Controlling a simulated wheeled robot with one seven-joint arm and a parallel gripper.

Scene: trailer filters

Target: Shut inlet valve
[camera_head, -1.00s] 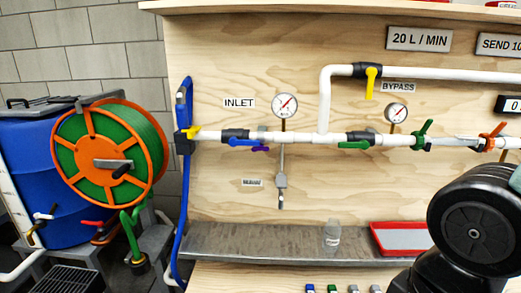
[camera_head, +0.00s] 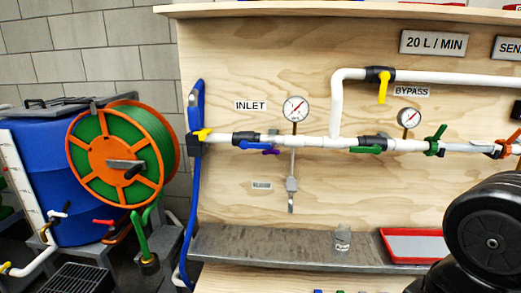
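The INLET label (camera_head: 250,105) is on the plywood board above the left part of the white pipe. Below it is a black valve body (camera_head: 245,138) with a blue lever (camera_head: 257,145) lying roughly along the pipe. To the left, a yellow lever (camera_head: 203,134) sits where the blue hose meets the pipe. A small purple handle (camera_head: 271,152) is just right of the blue lever. My gripper is out of view; only a black rounded part of my arm shows at the lower right, well away from the blue lever.
A pressure gauge (camera_head: 296,109) stands above the pipe, and a thin sampling tube (camera_head: 291,185) hangs below it. A metal shelf (camera_head: 290,245) runs below, with a clear jar (camera_head: 342,238) and a red-rimmed tray (camera_head: 415,246). A hose reel (camera_head: 122,160) and blue barrel (camera_head: 40,165) stand left.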

